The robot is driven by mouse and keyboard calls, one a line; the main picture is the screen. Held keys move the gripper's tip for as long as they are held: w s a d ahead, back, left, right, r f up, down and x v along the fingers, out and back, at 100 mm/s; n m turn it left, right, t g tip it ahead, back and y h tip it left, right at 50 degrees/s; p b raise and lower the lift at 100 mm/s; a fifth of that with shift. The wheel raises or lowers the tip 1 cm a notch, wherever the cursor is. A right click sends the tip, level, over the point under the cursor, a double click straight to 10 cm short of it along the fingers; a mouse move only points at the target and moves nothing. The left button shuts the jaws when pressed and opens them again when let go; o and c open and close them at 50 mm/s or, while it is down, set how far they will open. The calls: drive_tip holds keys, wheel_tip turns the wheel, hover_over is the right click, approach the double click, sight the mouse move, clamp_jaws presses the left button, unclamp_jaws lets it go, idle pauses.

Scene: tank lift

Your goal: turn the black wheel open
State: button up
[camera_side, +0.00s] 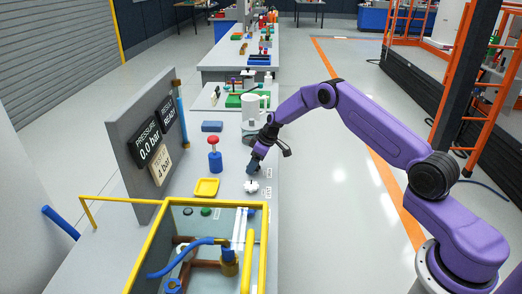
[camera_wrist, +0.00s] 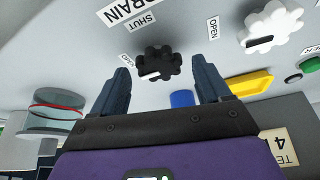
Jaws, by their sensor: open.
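The black wheel (camera_wrist: 157,62) is a lobed knob on the grey bench in the wrist view. A white mark sits on its edge nearest my gripper. My gripper (camera_wrist: 163,72) is open, with one finger on each side of the wheel in the picture. I cannot tell whether the fingers touch it or how far above it they are. In the side view my gripper (camera_side: 253,166) points down at the bench, and the black wheel is not discernible there. A white lobed wheel (camera_wrist: 270,28) is to the right; it also shows in the side view (camera_side: 251,186).
Labels SHUT (camera_wrist: 143,22) and OPEN (camera_wrist: 213,28) lie near the black wheel. A yellow-framed tank (camera_side: 150,240) is in front. An upright panel (camera_side: 130,167) reads 0.0 bar.

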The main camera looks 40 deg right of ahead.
drive_tip(key=v, duration=1.7)
drive_tip(key=shift+d, duration=0.1)
drive_tip(key=s+a+r+n+g, duration=0.2)
drive_tip(key=s+a+r, duration=0.1)
drive_tip(key=s+a, duration=0.75)
drive_tip(key=s+a+r+n+g, duration=0.1)
drive_tip(key=s+a+r, duration=0.3)
drive_tip(key=s+a, duration=0.65)
drive_tip(key=s+d+n+h, duration=0.1)
drive_tip(key=s+d, duration=0.2)
drive_tip(key=s, duration=0.9)
drive_tip(key=s+d+n, duration=0.2)
drive_tip(key=s+d, duration=0.1)
drive_tip(key=s, duration=1)
drive_tip(key=shift+s+f+g+h, duration=0.3)
drive_tip(key=shift+f+h, duration=0.1)
drive_tip(key=shift+f, duration=0.05)
